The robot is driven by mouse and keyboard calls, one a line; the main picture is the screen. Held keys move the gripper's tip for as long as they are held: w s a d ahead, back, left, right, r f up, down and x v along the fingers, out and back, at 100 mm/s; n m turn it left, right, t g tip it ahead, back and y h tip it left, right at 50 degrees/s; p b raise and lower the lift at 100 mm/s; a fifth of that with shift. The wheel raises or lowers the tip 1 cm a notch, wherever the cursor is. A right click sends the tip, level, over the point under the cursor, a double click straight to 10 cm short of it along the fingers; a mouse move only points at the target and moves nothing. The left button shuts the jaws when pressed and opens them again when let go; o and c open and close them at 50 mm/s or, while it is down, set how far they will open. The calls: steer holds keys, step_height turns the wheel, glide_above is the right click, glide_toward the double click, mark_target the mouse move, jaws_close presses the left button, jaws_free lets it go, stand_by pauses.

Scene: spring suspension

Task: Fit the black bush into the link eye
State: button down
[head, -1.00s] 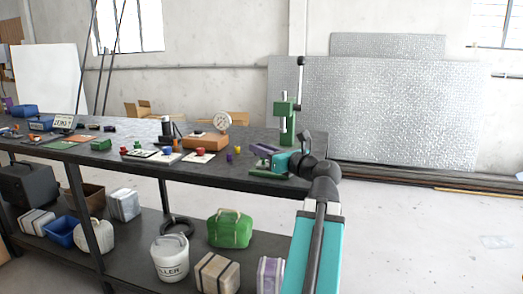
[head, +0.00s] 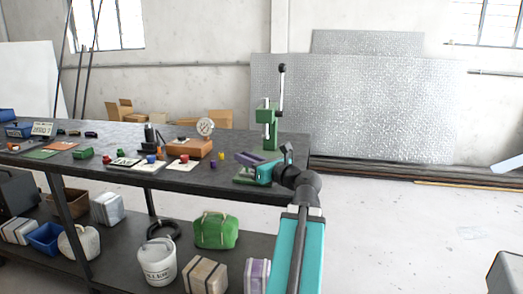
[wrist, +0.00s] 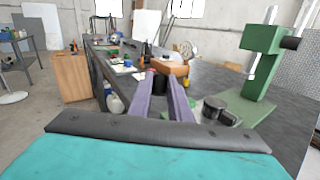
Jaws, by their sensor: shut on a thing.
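My gripper (head: 243,157) has purple fingers and shows near the right end of the dark workbench. In the wrist view its fingertips (wrist: 161,82) are closed around a small black piece, which I take for the black bush (wrist: 160,84). The bush is partly hidden by the fingers. A dark round part (wrist: 215,105) sits on the green base plate of the press, to the right of my fingers. I cannot tell whether it is the link eye. I cannot make out the link eye for certain in either view.
A green lever press (head: 268,125) stands on the bench's right end, close to my gripper. A brown block with a dial gauge (head: 205,127) and small coloured parts on white cards (head: 150,165) lie further left.

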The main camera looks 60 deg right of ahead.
steer(key=shift+d+r+p, duration=0.1)
steer(key=shift+d+p, duration=0.45)
steer(key=shift+p, duration=3.1)
steer(key=shift+w+d+f+p, duration=0.25)
steer(key=shift+w+d+p, duration=0.15)
steer(key=shift+d, duration=1.5)
steer(key=shift+w+d+f+p, duration=0.3)
steer(key=shift+d+p, duration=0.2)
steer(key=shift+d, duration=1.45)
steer(key=shift+w+d+f+p, duration=0.2)
steer(key=shift+w+d+p, duration=0.2)
steer(key=shift+d, duration=1.5)
steer(key=shift+w+d, duration=0.1)
steer(key=shift+d, duration=0.65)
steer(key=shift+d+f, duration=0.2)
steer(key=shift+a+f+p, duration=0.1)
steer(key=shift+f+p, duration=0.7)
steer(key=shift+f, duration=0.6)
steer(key=shift+f, duration=0.25)
steer(key=c, duration=1.6)
jaws_free()
steer(key=shift+c, duration=0.2)
steer(key=shift+b, duration=0.4)
